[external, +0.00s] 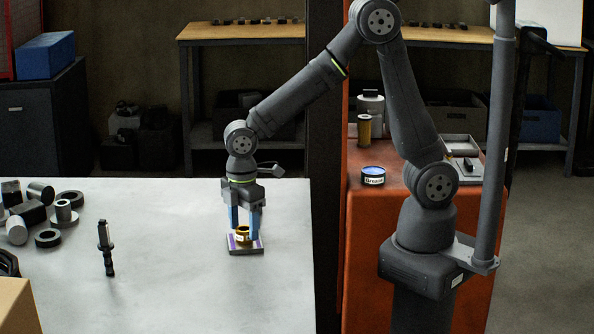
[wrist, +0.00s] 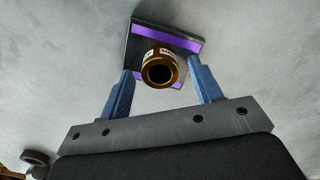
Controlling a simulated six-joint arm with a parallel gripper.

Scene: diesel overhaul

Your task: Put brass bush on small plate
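The brass bush (external: 243,231) is a short gold-coloured ring with a pale label. It appears to sit upright on the small plate (external: 246,251), a dark square with purple strips, on the pale table. In the wrist view the bush (wrist: 158,70) stands over the middle of the plate (wrist: 140,32), its round opening facing the camera. My gripper (external: 244,237) points down over the plate, with one blue finger on each side of the bush. In the wrist view the fingers of my gripper (wrist: 160,77) are apart, with a visible gap on both sides of the bush.
A dark upright injector-like part (external: 106,248) stands left of the plate. Several dark and grey cylinders and rings (external: 40,210) cluster at the table's left edge, near a cardboard box (external: 17,306). An orange cabinet (external: 375,215) stands at right.

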